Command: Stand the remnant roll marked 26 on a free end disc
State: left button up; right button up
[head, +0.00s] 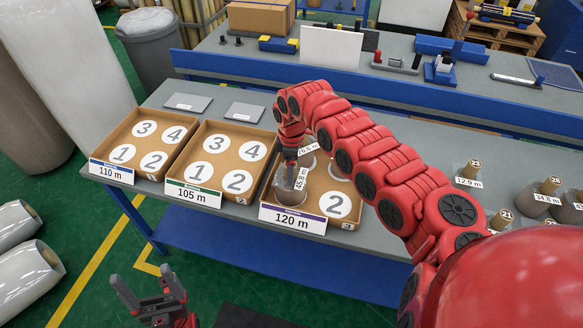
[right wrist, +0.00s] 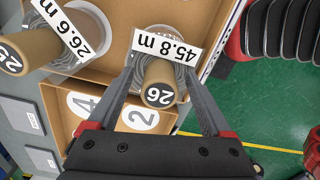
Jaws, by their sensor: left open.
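The remnant roll marked 26 (right wrist: 160,75), tagged 45.8 m, stands at the front left of the 120 m tray (head: 349,224); it also shows in the head view (head: 284,194). A second roll, tagged 26.6 m (right wrist: 75,25), stands behind. My left gripper (head: 150,298) is open and empty, low at the left.
The 110 m tray (head: 113,173) and 105 m tray (head: 196,194) stand to the left, with bare numbered discs. Several tagged rolls (head: 468,173) stand at the right of the table. Two grey plates (head: 188,103) lie behind the trays.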

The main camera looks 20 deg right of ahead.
notch_tip(320, 180, up, 17)
jog(key=b, duration=0.4)
jog(key=shift+r, duration=0.2)
dwell(0.4)
